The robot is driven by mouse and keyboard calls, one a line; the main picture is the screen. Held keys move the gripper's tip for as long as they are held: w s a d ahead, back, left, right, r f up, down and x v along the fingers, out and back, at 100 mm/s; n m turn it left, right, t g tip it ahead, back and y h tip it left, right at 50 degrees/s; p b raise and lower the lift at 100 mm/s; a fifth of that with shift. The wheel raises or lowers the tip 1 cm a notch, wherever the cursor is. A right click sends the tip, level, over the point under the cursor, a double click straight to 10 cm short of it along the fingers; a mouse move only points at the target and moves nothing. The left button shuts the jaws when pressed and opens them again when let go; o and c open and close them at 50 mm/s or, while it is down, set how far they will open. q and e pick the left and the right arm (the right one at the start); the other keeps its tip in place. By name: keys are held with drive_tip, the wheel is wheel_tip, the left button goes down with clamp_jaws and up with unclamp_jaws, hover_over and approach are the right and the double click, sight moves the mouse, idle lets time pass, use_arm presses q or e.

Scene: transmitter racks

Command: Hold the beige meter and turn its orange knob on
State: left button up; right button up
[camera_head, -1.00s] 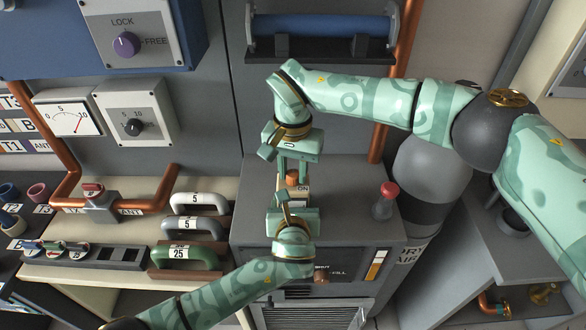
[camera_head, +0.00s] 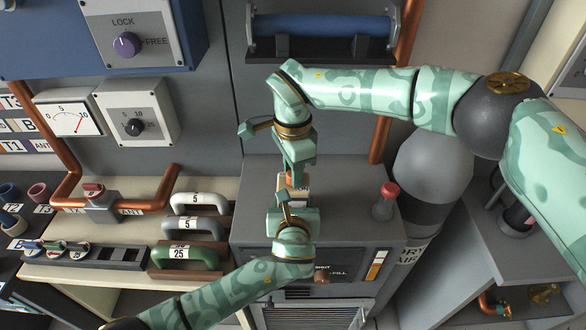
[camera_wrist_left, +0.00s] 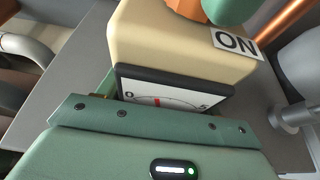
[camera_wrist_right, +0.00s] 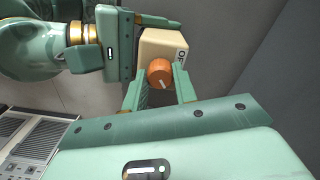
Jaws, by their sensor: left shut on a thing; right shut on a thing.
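The beige meter (camera_head: 299,187) is mostly hidden between my two grippers in the head view. In the left wrist view the meter (camera_wrist_left: 165,45) shows an ON label and a white dial with a red needle. My left gripper (camera_head: 288,205) is shut on the meter from the near side. The orange knob (camera_wrist_right: 160,73) sits on the meter's face, its white line showing; an OFF label, partly cut off, is beside it. My right gripper (camera_head: 292,172) comes from above and is shut on the knob, one finger on each side.
The grippers are above a grey cabinet (camera_head: 345,225) with a red-topped post (camera_head: 384,200) to the right. Grey and green handles (camera_head: 185,257) stand at the left. A blue roller (camera_head: 320,27) is on the wall behind, and a copper pipe (camera_head: 398,75) runs beside it.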

drive_tip(key=m, duration=0.7)
drive_tip(key=shift+w, duration=0.1)
use_arm(q)
drive_tip(key=shift+d, duration=0.1)
idle(0.4)
use_arm(e)
drive_tip(key=o, duration=1)
drive_tip(key=shift+r, duration=0.1)
wheel_tip(320, 180, up, 12)
drive_tip(key=shift+f, duration=0.1)
